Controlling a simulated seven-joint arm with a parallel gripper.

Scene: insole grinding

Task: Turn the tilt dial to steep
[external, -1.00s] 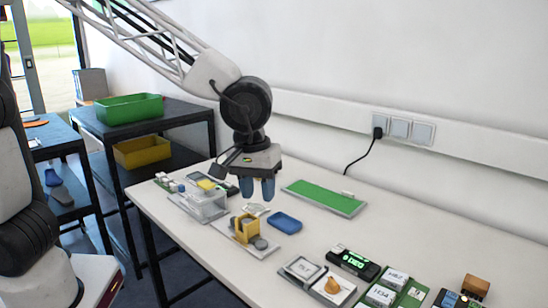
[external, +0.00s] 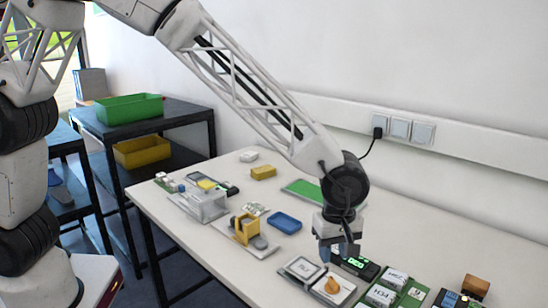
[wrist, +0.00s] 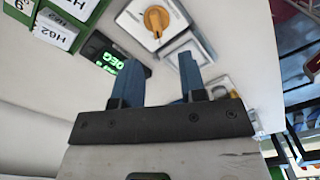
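The tilt dial is an orange knob (external: 332,287) on a pale square plate near the front edge of the table. In the wrist view the orange knob (wrist: 156,18) is at the top, just beyond the fingertips. A black display (external: 356,264) with green characters stands behind the dial; its green text also shows in the wrist view (wrist: 112,61). My gripper (external: 339,254) hangs above the table near the display and dial, not touching the knob. In the wrist view its two blue fingers (wrist: 160,66) are apart with nothing held between them.
A square labelled plate (external: 302,268) adjoins the dial on the left. Green boards with white labelled boxes (external: 381,295) lie to the right. A blue tray (external: 285,222) and a yellow fixture (external: 245,229) stand further left.

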